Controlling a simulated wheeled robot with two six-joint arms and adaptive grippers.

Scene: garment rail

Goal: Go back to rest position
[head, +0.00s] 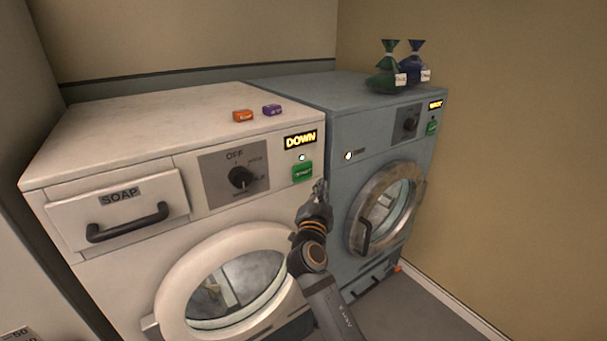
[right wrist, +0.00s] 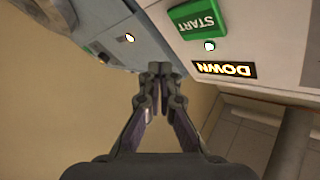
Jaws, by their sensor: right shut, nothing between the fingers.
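My right gripper (head: 320,188) is shut and empty in the head view, in front of the right edge of the white washer (head: 120,130), just right of its green START button (head: 302,172). In the right wrist view its fingertips (right wrist: 160,70) meet, apart from the START button (right wrist: 199,20) above them. The lit DOWN display (head: 300,139) sits above the button, with a small lit lamp between; it also shows in the wrist view (right wrist: 224,69). My left gripper is in neither view.
A blue-grey machine (head: 310,90) with a round metal door (head: 385,208) stands to the right. A green bag (head: 384,80) and a blue bag (head: 413,68) are on it. An orange box (head: 243,116) and a purple box (head: 272,110) lie on the white washer. Its soap drawer (head: 120,210) looks shut.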

